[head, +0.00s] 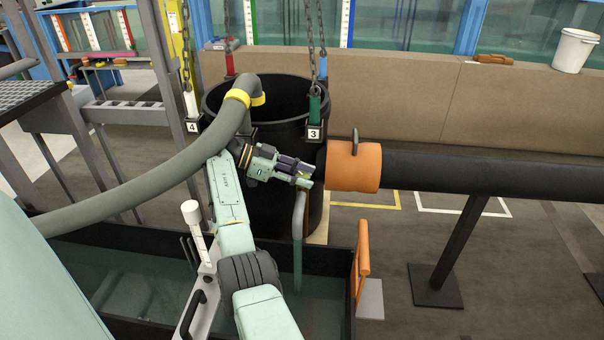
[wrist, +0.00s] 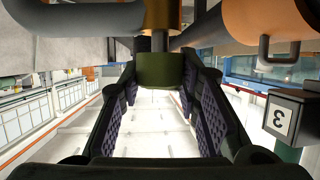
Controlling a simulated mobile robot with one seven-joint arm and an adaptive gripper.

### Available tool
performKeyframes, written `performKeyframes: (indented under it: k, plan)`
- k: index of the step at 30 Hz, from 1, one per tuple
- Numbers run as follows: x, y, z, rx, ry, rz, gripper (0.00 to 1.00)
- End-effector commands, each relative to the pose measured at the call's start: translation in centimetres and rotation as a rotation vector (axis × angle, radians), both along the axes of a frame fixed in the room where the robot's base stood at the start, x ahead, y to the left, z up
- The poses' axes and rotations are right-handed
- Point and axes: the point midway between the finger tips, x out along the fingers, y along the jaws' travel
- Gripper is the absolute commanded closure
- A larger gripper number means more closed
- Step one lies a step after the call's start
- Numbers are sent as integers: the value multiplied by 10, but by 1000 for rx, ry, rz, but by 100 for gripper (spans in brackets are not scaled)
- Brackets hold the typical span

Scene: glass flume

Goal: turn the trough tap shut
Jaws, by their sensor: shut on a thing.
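The trough tap shows in the wrist view as a short olive-green handle (wrist: 160,70) on a thin grey stem, beside a bent grey pipe (wrist: 85,18). My gripper (wrist: 160,62) has its dark, ridged finger pads on both sides of the handle and is shut on it near the fingertips. In the head view my gripper (head: 306,177) is in front of the black tub, just left of the orange pipe collar. The grey-green tap pipe (head: 298,235) runs down below it into the trough (head: 338,262). The gripper hides the tap handle there.
The orange collar (head: 353,168) on a dark pipe (head: 450,172) is close on the right. A black tub (head: 265,205) stands behind, with hanging chains and a "3" block (head: 315,132). A thick grey hose (head: 150,183) arches on the left. An orange panel (head: 362,255) stands at the trough's right end.

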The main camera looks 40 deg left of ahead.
Motion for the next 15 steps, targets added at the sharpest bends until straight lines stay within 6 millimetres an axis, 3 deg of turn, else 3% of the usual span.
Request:
performKeyframes:
  k: [14, 15]
  plan:
    - [0, -2, -3, -3, 6, -14, 97]
    - [0, -2, -3, -4, 7, -14, 67]
